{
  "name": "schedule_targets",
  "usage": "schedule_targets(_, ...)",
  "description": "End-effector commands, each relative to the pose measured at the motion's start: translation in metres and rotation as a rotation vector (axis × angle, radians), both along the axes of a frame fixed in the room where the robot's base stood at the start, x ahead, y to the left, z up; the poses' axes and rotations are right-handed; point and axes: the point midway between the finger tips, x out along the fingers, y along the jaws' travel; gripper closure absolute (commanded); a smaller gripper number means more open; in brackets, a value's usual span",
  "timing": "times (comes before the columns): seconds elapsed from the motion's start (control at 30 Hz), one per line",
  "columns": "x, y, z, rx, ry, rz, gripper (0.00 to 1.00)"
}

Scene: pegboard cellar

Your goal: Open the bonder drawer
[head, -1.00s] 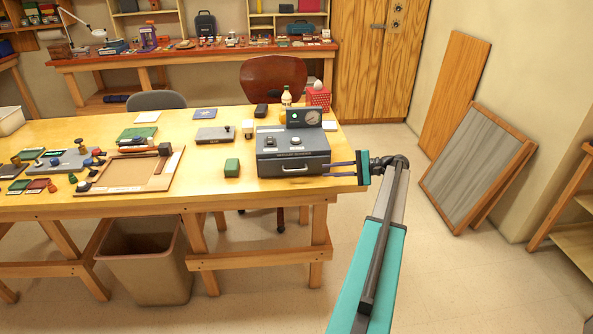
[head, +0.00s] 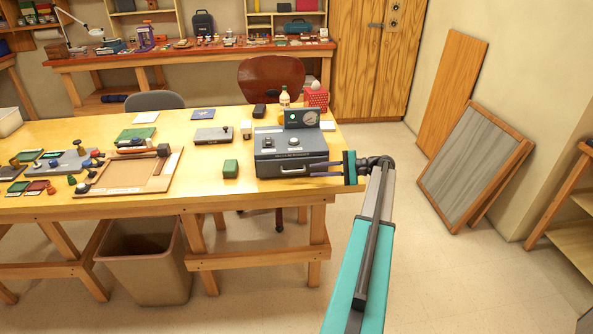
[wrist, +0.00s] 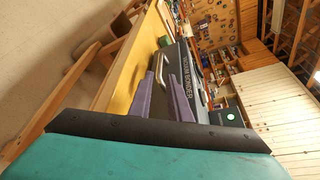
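The vacuum bonder (head: 268,142) is a dark grey box with a gauge on top, at the right end of the wooden table. Its drawer front (head: 265,169) looks closed and carries a pale bar handle (head: 292,172); the handle also shows in the wrist view (wrist: 163,66). My gripper (head: 311,170) reaches in from the right, its fingertips in front of the drawer near the handle's right end. In the wrist view my gripper's two purple fingers (wrist: 163,66) are apart, with the handle just beyond their tips. I cannot tell whether they touch it.
A small green box (head: 231,169) stands left of the bonder. A bottle (head: 284,98) and a red box (head: 316,97) stand behind it. A framed tray (head: 133,180) lies further left.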

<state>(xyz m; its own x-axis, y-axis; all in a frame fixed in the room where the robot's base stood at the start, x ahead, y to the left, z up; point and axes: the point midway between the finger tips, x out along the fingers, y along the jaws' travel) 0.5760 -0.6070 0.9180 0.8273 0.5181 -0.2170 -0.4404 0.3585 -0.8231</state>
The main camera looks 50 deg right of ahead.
Motion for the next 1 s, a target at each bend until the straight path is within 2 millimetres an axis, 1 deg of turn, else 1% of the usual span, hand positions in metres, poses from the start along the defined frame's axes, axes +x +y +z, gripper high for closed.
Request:
schedule_targets(0.03, 0.007, 0.006, 0.000, 0.002, 0.000, 0.003, 0.83)
schedule_targets(0.4, 0.050, 0.032, -0.012, 0.002, 0.001, 0.002, 0.83)
schedule_targets(0.6, 0.068, 0.042, -0.017, 0.000, 0.001, 0.000, 0.83)
schedule_targets(0.77, 0.074, 0.046, -0.019, 0.000, 0.000, -0.001, 0.83)
schedule_targets(1.0, 0.074, 0.046, -0.020, -0.001, 0.000, -0.002, 0.83)
